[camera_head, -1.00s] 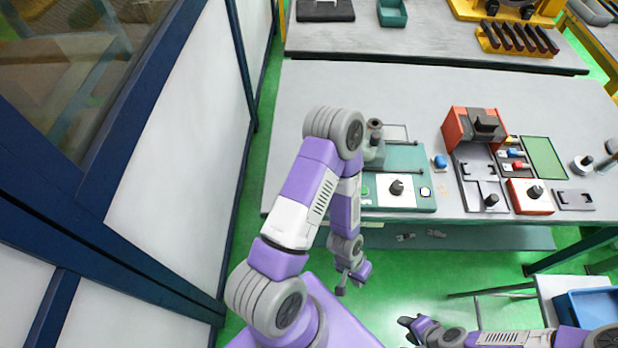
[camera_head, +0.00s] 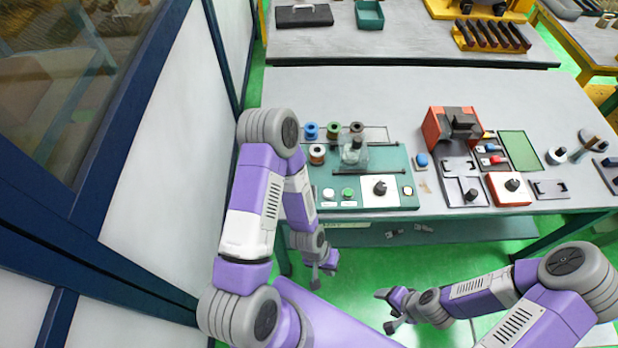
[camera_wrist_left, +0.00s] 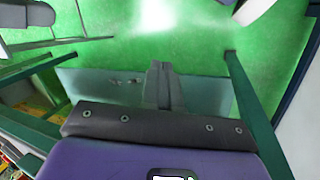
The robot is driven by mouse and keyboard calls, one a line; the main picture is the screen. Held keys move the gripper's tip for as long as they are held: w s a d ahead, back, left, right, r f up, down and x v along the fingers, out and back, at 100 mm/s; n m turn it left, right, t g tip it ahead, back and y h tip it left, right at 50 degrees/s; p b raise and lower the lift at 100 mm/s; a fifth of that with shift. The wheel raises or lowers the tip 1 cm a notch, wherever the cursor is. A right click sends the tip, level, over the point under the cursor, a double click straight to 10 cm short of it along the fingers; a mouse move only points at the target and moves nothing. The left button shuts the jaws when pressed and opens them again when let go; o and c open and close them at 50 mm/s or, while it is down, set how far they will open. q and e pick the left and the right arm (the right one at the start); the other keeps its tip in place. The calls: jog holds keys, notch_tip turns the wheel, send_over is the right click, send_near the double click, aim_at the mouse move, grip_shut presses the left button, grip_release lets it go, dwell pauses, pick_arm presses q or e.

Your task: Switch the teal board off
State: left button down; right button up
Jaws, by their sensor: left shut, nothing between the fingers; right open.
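The teal board (camera_head: 402,163) lies on the grey table's front left part. Along its front edge are a white button (camera_head: 328,193), a green button (camera_head: 347,193), a black knob (camera_head: 380,187) on a white plate and a small pale round button (camera_head: 407,190). My left gripper (camera_head: 322,276) hangs in front of the table, below the board's edge, clear of it. It is shut and empty; its closed fingers (camera_wrist_left: 162,85) show in the left wrist view. My right gripper (camera_head: 387,308) is open and empty over the floor, right of the left one.
Colored spools (camera_head: 311,130) stand at the board's back left, with a clear block (camera_head: 354,152) on the board. Right of it are a blue button (camera_head: 421,160), an orange-black machine (camera_head: 452,126) and a red box (camera_head: 508,189). The table's back (camera_head: 340,90) is bare.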

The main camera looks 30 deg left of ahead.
pick_arm(q)
jog(key=w+a+r+n+y+p, duration=0.1)
jog(key=w+a+r+n, duration=0.3)
jog(key=r+n, duration=0.3)
jog(key=w+a+r+n+y+p, duration=0.2)
jog(key=w+a+r+n, duration=0.3)
jog(key=r, duration=0.6)
jog(key=w+a+r+n+t+y+p, duration=0.1)
jog(key=w+a+r+n, duration=0.3)
jog(key=r+n, duration=0.5)
jog(key=shift+w+a+r+y+p, duration=0.4)
jog(key=shift+a+r+p, duration=0.2)
jog(key=shift+a+p, duration=0.2)
pick_arm(e)
notch_tip(320, 180, up, 7)
pick_arm(q)
jog(key=f+b, duration=0.1)
jog(key=f, duration=0.3)
jog(key=w+f+b, duration=0.1)
jog(key=f, duration=0.3)
jog(key=a+f+b, duration=0.1)
jog(key=f+b, duration=0.1)
jog(key=f, duration=0.2)
jog(key=shift+w+f, duration=0.2)
jog(key=shift+f, duration=0.1)
jog(key=shift+w+f, duration=0.1)
jog(key=shift+f, duration=0.55)
pick_arm(e)
jog(key=shift+f, duration=2)
